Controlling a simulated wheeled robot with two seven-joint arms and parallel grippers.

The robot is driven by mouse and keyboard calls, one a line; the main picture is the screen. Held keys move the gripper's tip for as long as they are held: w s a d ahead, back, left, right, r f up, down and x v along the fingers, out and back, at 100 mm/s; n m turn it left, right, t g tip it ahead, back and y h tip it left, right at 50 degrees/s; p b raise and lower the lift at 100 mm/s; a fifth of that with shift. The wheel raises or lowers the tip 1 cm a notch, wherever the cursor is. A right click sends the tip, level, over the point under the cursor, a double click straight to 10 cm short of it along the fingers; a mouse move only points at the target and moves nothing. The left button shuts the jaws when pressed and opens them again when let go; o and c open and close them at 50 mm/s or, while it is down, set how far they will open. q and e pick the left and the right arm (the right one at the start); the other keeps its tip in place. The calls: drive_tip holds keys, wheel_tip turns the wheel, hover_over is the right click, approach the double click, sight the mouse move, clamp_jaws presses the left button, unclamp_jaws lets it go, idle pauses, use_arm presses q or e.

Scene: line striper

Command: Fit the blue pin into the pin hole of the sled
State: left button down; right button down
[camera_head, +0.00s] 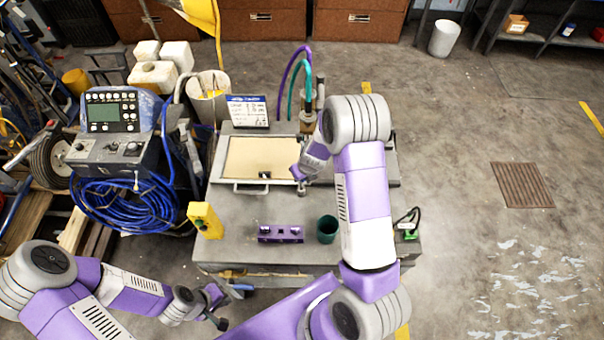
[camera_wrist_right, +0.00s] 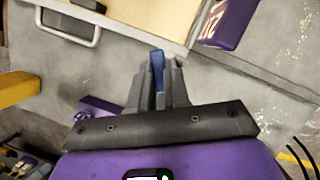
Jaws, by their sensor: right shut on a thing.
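The purple sled (camera_head: 280,234) lies on the front part of the grey bench, with dark openings on top. In the right wrist view part of it (camera_wrist_right: 98,106) shows at the left, partly hidden behind my gripper. My right gripper (camera_wrist_right: 164,70) is shut on the blue pin (camera_wrist_right: 157,66), held upright between the fingers. In the head view my right gripper (camera_head: 303,186) is near the beige panel's front right corner, apart from the sled; the pin is too small to make out there. The pin hole cannot be told apart. My left gripper (camera_head: 222,319) is low, left of the bench front; its jaws are unclear.
A green cup (camera_head: 326,230) stands just right of the sled. A yellow block (camera_head: 205,220) stands at the bench's left. The beige panel (camera_head: 234,158) with a front handle fills the back.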

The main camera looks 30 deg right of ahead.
drive_tip(key=shift+f+b, duration=2.15)
drive_tip(key=shift+f, duration=0.4)
idle(1.7)
drive_tip(key=c, duration=0.7)
unclamp_jaws()
drive_tip(key=p+v, duration=0.5)
drive_tip(key=v, duration=0.2)
idle(1.0)
